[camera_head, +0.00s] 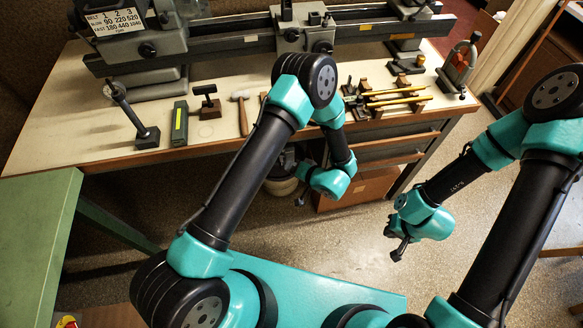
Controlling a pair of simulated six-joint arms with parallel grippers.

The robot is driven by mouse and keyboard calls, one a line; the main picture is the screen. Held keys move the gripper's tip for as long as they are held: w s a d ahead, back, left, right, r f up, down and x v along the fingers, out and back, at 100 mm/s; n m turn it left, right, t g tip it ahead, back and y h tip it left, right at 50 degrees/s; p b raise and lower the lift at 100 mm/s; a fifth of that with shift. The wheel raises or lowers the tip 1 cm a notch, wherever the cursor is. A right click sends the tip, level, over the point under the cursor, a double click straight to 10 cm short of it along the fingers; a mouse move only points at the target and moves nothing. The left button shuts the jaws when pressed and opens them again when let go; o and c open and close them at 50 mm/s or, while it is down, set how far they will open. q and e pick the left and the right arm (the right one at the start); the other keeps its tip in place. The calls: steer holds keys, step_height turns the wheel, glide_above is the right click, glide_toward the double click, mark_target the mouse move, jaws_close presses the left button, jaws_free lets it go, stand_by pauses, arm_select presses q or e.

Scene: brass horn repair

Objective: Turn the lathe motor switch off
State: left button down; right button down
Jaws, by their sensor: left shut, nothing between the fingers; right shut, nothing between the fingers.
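The lathe (247,40) stands along the back of the workbench, with a speed plate (118,20) on its headstock at the left. A dark round knob (147,50) is on the headstock front; I cannot tell whether it is the motor switch or which way any switch is set. My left gripper (300,201) is shut and empty, hanging in front of the bench, below its top. My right gripper (397,254) is shut and empty over the floor at the right, well away from the lathe.
A mallet (241,112), a green-and-yellow block (180,123) and a post on a base (146,137) lie along the bench front. Brass rods (398,96) rest on a rack to the right. A green table (38,240) is at left.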

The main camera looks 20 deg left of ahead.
arm_select(q)
steer(key=s+d, duration=0.1)
steer(key=d, duration=1.2)
steer(key=shift+s, duration=0.25)
